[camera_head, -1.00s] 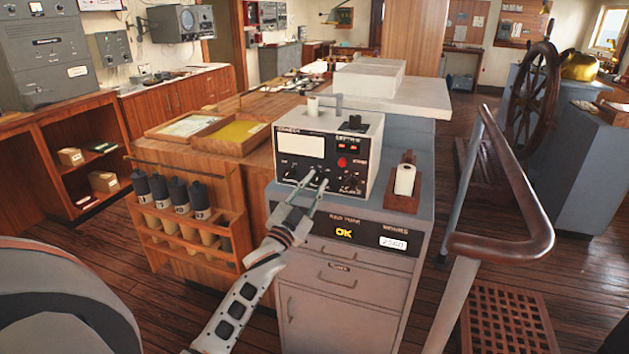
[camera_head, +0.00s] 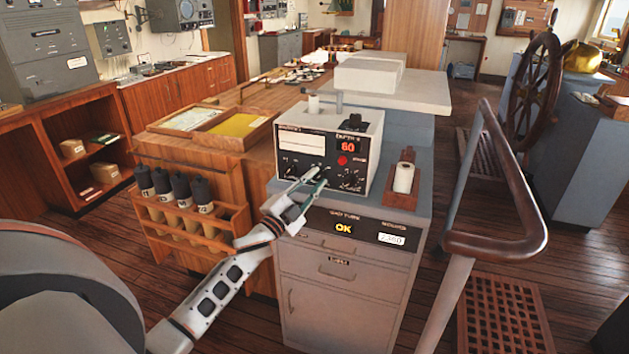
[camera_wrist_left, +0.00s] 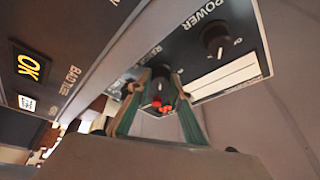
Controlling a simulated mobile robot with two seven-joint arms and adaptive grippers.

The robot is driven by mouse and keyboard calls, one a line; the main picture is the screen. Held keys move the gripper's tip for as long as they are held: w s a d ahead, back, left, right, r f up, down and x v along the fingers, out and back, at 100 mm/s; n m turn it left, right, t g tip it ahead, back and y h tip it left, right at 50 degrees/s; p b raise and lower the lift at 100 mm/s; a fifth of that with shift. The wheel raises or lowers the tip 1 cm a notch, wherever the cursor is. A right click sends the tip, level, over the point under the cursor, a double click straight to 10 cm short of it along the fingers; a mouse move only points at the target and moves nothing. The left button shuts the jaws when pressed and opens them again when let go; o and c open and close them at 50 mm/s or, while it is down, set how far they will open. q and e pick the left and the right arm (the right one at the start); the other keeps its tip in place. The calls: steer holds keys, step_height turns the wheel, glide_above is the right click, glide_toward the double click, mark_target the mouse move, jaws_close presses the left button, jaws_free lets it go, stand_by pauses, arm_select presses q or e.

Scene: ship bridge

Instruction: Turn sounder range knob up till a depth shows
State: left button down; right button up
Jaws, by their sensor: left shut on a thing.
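The sounder (camera_head: 376,150) is a white box with a black front panel on top of the grey cabinet. Its red depth display (camera_head: 348,146) reads 60. My left gripper (camera_head: 315,176) reaches the lower middle of the panel. In the left wrist view its green-edged fingers are shut on either side of a dark knob (camera_wrist_left: 161,84). The knob's label is partly hidden, so I cannot read it whole. A separate power knob (camera_wrist_left: 217,39) sits beside it, clear of the fingers. My right gripper is not in view.
The grey cabinet (camera_head: 345,295) below has a lit OK sign (camera_head: 344,229). A wooden holder with a white roll (camera_head: 404,178) stands right of the sounder. A rack of dark-capped tubes (camera_head: 190,222) is at left, and a handrail (camera_head: 497,247) at right.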

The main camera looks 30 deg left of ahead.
arm_select(q)
steer(key=c, duration=1.8)
jaws_free()
steer(key=v, duration=1.2)
steer(key=s+d+f+n+g, duration=0.3)
steer(key=s+d+f, duration=0.15)
steer(key=f, duration=0.45)
steer(key=s+d+f+n+g, duration=0.2)
steer(key=s+d+f, duration=0.3)
steer(key=f, duration=0.5)
steer(key=s+d+f+n+g, duration=0.1)
steer(key=s+d+f, duration=0.2)
steer(key=s+d, duration=0.1)
steer(key=s+d+f+n+g, duration=0.1)
steer(key=s+d+f+g, duration=0.1)
steer(key=s+d+f, duration=0.2)
steer(key=s+d+f+n+g+h, duration=0.1)
steer(key=s+d+f+g, duration=0.1)
steer(key=s+d+f, duration=0.2)
steer(key=shift+s+d+f, duration=0.1)
steer(key=shift+s+d, duration=0.4)
steer(key=shift+s, duration=0.15)
